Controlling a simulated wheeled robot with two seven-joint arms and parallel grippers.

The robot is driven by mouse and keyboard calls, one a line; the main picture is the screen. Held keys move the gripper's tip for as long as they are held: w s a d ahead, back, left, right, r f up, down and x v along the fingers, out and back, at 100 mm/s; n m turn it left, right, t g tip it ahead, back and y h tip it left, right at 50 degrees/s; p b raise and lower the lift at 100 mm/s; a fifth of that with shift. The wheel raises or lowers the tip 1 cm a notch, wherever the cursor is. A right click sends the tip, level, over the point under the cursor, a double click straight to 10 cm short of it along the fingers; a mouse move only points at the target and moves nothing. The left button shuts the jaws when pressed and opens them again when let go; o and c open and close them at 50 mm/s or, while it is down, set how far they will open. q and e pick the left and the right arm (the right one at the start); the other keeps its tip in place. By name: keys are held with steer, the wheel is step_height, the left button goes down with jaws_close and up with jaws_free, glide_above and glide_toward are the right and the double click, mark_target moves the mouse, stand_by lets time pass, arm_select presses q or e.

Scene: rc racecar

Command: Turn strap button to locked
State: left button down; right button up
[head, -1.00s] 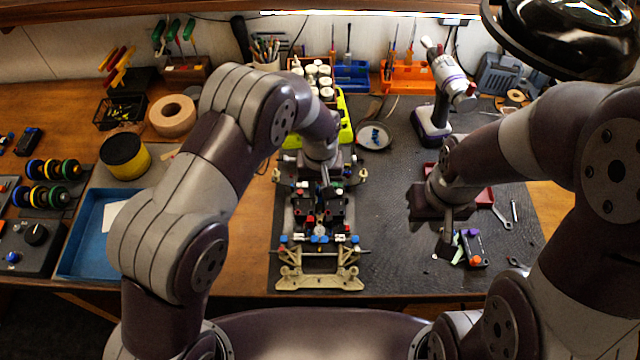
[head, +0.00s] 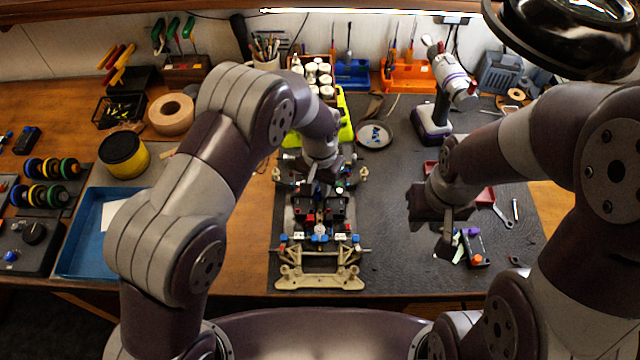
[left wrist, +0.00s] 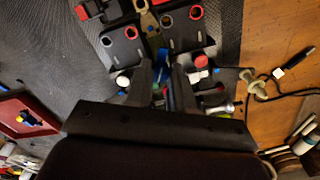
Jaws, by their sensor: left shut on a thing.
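The RC car chassis (head: 320,278) lies on the dark mat, with its tan bumper toward me. My left gripper (head: 318,186) reaches down over the chassis behind its black plates. In the left wrist view my left gripper (left wrist: 163,92) is shut on a small part between its fingertips, with blue and a bit of red showing there. I take this part for the strap button, but the fingers hide most of it, and its position cannot be read. My right gripper (head: 444,240) points down over the mat at the right, near a small purple and orange device (head: 474,246); its jaws are too dark to judge.
A small round dish (head: 375,135) with blue pieces and a drill (head: 436,115) stand behind on the mat. A red tray (left wrist: 22,118) shows in the left wrist view. A blue tray (head: 78,247) is at the left. The mat between chassis and right gripper is mostly clear.

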arm_select(q)
steer(key=m, duration=0.6)
steer(key=shift+w, duration=0.1)
steer(key=m, duration=0.6)
steer(key=shift+r+b, duration=0.1)
steer(key=shift+b, duration=0.25)
steer(key=shift+m, duration=0.4)
steer(key=c, duration=1)
jaws_free()
